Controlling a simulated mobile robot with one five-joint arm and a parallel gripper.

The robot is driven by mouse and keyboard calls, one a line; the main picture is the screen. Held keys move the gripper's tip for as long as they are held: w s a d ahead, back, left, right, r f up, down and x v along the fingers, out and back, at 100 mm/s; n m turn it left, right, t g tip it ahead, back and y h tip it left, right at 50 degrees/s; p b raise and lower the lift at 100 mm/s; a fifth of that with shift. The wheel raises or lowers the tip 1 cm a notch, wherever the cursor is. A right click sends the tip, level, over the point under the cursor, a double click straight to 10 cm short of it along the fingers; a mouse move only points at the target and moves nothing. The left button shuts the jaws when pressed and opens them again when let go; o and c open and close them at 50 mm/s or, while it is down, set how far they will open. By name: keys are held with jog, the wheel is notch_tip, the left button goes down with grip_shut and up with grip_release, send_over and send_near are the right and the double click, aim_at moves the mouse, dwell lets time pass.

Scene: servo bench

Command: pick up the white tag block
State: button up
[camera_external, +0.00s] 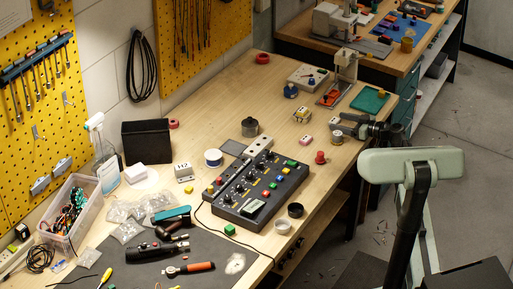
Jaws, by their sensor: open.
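Several small whitish pieces lie on the wooden bench, and I cannot tell for sure which is the white tag block. A white block with dark marks (182,171) stands left of the middle of the bench. A small pale block with a yellow part (302,115) and a pale pinkish block (306,139) lie left of my gripper. My gripper (347,127) is a small dark shape at the bench's right edge, open, apart from these blocks. Its fingertips are hard to make out.
A black control panel with knobs (258,190) fills the bench middle. A red knob-like piece (320,157), a green tray (369,99) and a small machine (344,70) are near my gripper. Tools lie on a dark mat (190,250) in front. Bare wood shows at the back left.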

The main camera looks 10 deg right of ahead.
jog(key=shift+x, duration=0.85)
jog(key=shift+d, duration=0.1)
jog(key=c, duration=1.4)
jog(key=shift+r, duration=0.15)
